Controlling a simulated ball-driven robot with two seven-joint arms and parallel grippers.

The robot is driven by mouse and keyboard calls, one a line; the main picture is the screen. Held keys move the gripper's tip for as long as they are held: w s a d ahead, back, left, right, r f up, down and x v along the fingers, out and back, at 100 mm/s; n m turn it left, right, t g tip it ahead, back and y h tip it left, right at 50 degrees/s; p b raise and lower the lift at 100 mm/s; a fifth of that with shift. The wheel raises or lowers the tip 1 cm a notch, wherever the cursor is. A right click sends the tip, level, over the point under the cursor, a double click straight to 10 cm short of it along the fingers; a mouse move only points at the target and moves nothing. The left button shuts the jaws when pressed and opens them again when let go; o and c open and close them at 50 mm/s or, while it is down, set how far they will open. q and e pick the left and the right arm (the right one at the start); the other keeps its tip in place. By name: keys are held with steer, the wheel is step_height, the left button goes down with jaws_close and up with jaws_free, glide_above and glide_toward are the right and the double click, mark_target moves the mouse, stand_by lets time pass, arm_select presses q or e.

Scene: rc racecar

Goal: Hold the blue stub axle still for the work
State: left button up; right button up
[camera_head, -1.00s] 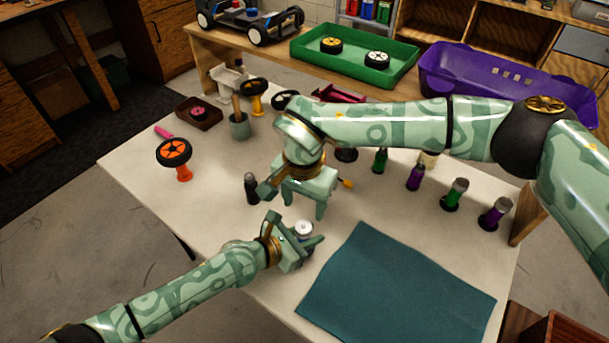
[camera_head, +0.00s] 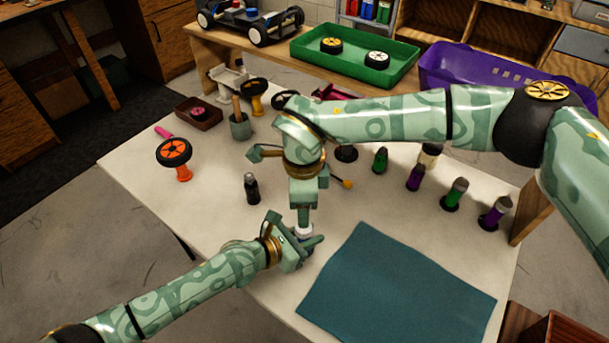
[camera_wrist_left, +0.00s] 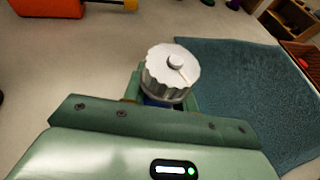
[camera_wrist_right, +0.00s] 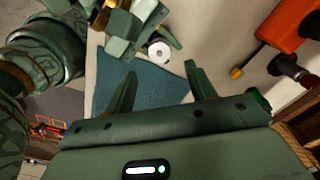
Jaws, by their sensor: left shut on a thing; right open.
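The blue stub axle (camera_wrist_left: 152,101) stands in my left gripper (camera_head: 303,243), mostly hidden by the jaws. A round grey-white ribbed cap (camera_wrist_left: 171,73) tops it in the left wrist view. The cap also shows in the right wrist view (camera_wrist_right: 159,50). My left gripper is shut on the axle low over the near part of the table. My right gripper (camera_wrist_right: 160,70) is open and empty, above and beyond the left one in the head view. In the right wrist view the cap lies past its spread fingertips, apart from them.
A teal mat (camera_head: 395,285) lies right of the grippers on the white table (camera_head: 225,215). A dark bottle (camera_head: 251,188) stands to the left. Several coloured shock-like parts (camera_head: 454,195) stand at the right. A green tray (camera_head: 355,62) and purple bin (camera_head: 500,75) are behind.

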steer(key=shift+n, duration=0.3)
step_height(320, 180, down, 8)
steer(key=shift+r, duration=0.15)
steer(key=n, duration=0.5)
steer(key=shift+n, duration=0.3)
steer(key=n, duration=0.5)
steer(key=shift+r, duration=0.1)
steer(key=shift+r+n, duration=0.2)
steer(key=shift+n, duration=0.7)
step_height(320, 180, up, 14)
steer(key=m+y, duration=0.3)
steer(key=m, duration=0.6)
steer(key=shift+w+f, duration=0.15)
steer(key=shift+w, duration=0.15)
steer(key=shift+d, duration=0.1)
